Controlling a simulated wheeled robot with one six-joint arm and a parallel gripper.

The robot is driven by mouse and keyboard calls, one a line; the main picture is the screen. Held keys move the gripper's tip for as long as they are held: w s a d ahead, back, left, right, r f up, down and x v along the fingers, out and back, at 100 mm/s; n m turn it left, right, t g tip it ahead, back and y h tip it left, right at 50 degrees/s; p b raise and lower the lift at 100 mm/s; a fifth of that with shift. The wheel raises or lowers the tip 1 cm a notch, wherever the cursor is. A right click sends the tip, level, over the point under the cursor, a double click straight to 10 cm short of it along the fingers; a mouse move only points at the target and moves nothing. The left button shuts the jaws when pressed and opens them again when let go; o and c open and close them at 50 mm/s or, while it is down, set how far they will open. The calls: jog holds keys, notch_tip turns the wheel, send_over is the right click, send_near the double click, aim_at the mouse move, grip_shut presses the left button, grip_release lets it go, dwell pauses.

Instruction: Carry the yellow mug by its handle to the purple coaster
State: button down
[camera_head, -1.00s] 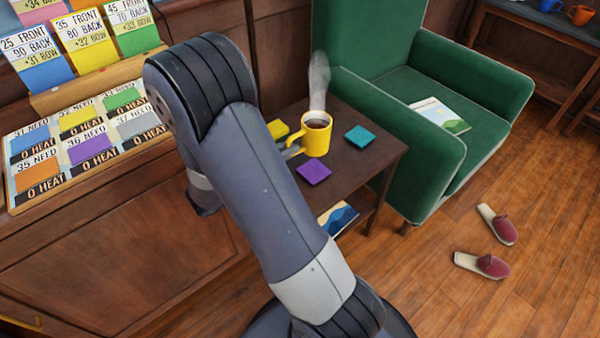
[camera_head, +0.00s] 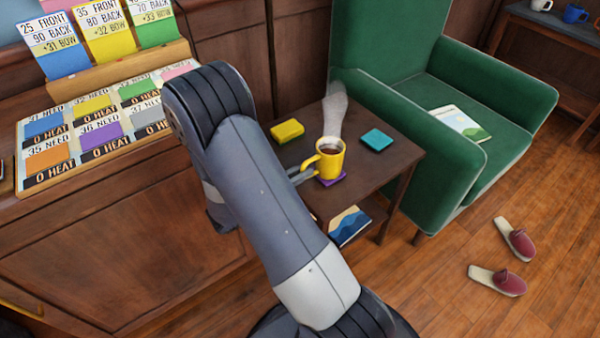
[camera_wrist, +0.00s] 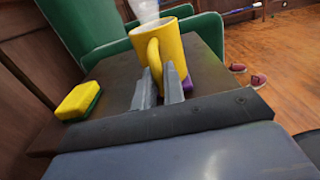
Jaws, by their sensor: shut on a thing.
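The yellow mug (camera_head: 333,158) is upright, filled with a dark drink and steaming, over the side table. My gripper (camera_head: 302,174) is shut on its handle from the left; the wrist view also shows my gripper (camera_wrist: 159,84) with the handle of the mug (camera_wrist: 172,46) at its fingers. The purple coaster (camera_head: 336,181) shows just below the mug, mostly hidden by it. A bit of the coaster (camera_wrist: 188,84) shows right of the fingers in the wrist view. I cannot tell whether the mug's base touches the coaster.
On the side table (camera_head: 402,158) are a yellow-and-green sponge (camera_head: 287,130) behind left and a teal coaster (camera_head: 377,139) to the right. A green armchair (camera_head: 440,130) stands close at the right. A book (camera_head: 348,225) lies on the lower shelf. Slippers (camera_head: 515,239) lie on the floor.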

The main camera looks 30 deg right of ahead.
jog(key=c, duration=1.5)
grip_release()
jog(key=shift+f, duration=0.1)
jog(key=shift+a+r, duration=0.1)
jog(key=shift+r, duration=0.1)
jog(key=s+a+p, duration=0.1)
jog(key=a+p, duration=0.1)
jog(key=a, duration=0.9)
jog(key=shift+a, duration=0.4)
jog(key=shift+d+f, duration=0.1)
jog(key=shift+d, duration=0.05)
